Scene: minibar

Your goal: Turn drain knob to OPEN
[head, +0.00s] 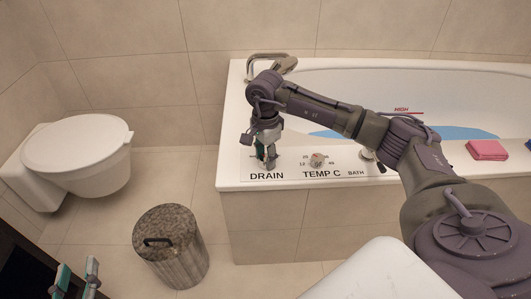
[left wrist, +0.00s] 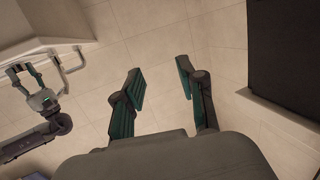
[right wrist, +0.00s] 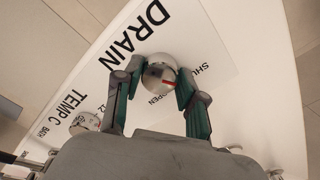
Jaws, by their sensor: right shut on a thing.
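The drain knob (right wrist: 158,70) is a round metallic knob with a red mark, on the white tub rim by the word DRAIN. In the right wrist view SHUT and OPEN are printed beside it; the red mark lies on the side towards these words, and I cannot tell its exact setting. My right gripper (head: 265,160) points down at the rim, its fingers shut on the knob's two sides. In the head view the gripper largely hides the knob. My left gripper (head: 75,281) is open and empty over the floor; its parted fingers show in the left wrist view (left wrist: 160,74).
The temperature knob (head: 317,160) and bath control (head: 367,154) sit right of the drain knob. A faucet (head: 272,63) stands behind my right arm. A pink towel (head: 487,150) lies on the rim. A bin (head: 171,246) and toilet (head: 78,153) stand left, with bare floor around them.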

